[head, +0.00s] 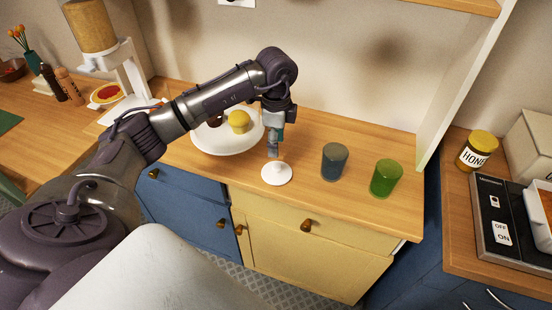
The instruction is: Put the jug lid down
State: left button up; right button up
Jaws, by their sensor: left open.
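The jug lid (277,174) is a small white disc with a raised knob. It lies flat on the wooden counter (310,206), near its front edge. My left gripper (273,153) points down just above and behind the lid's knob and is open. I cannot tell whether a fingertip touches the knob. My right gripper is not in view.
A white plate (216,145) with a yellow-topped muffin (239,121) is left of the lid, partly behind my arm. A blue-grey glass (334,161) and a green glass (386,178) stand to the right. A honey jar (477,150) is farther right.

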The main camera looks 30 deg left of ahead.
pick_arm(q)
jog(key=shift+r, duration=1.45)
